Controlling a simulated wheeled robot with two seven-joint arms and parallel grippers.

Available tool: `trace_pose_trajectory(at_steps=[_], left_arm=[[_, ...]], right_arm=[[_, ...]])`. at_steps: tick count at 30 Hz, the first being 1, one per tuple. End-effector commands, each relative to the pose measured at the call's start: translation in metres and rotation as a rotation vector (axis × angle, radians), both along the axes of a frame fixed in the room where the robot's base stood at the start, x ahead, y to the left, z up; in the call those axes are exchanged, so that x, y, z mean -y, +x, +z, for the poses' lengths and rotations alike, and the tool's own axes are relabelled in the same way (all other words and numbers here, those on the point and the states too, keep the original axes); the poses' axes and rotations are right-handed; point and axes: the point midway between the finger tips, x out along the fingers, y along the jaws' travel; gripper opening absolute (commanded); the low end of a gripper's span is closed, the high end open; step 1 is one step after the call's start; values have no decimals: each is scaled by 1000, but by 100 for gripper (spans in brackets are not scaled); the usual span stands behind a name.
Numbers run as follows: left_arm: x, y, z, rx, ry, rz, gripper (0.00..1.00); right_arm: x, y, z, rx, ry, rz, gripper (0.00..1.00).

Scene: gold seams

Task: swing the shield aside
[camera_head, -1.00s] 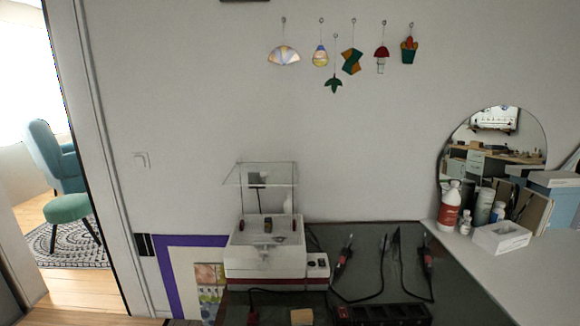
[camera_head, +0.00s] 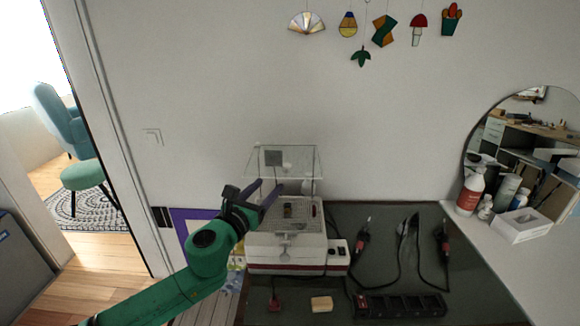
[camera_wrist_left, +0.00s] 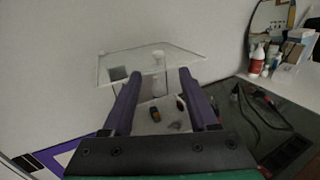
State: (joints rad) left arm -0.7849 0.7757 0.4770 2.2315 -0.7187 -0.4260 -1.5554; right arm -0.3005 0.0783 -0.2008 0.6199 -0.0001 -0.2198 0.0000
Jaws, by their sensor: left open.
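The shield is a clear flat pane (camera_head: 297,157) above the white grinder (camera_head: 301,240) on the dark bench. It also shows in the left wrist view (camera_wrist_left: 150,60), beyond my fingertips. My left gripper (camera_head: 268,187) has its two purple fingers apart with nothing between them. It is at the front left of the shield, above the left part of the grinder. In the left wrist view the gripper (camera_wrist_left: 158,76) points toward the shield's near edge; I cannot tell whether it touches. My right gripper is not in view.
Soldering tools (camera_head: 362,243) with cables lie on the dark bench (camera_head: 385,222) to the right. A black tray (camera_head: 400,306) and a tan block (camera_head: 321,304) are at the front. Bottles (camera_head: 470,191) and a white box (camera_head: 521,226) stand at the right by a round mirror.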

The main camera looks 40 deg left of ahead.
Motion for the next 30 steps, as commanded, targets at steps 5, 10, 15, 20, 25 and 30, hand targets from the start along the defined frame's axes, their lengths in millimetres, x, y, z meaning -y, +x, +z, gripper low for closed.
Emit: trace_pose_trajectory(at_steps=[5, 10, 15, 20, 25, 30], left_arm=[[-13, 45, 3, 3, 4, 2, 60], [-22, 78, 3, 3, 1, 5, 60], [-27, 96, 1, 1, -4, 4, 60], [-28, 102, 0, -1, -3, 3, 60], [-28, 102, 0, -1, -3, 3, 60], [-28, 102, 0, -1, -4, 3, 0]], right_arm=[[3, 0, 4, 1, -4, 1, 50], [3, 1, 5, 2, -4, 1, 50], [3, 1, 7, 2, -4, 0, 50], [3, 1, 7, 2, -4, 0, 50], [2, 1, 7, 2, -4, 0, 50], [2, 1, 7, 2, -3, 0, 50]])
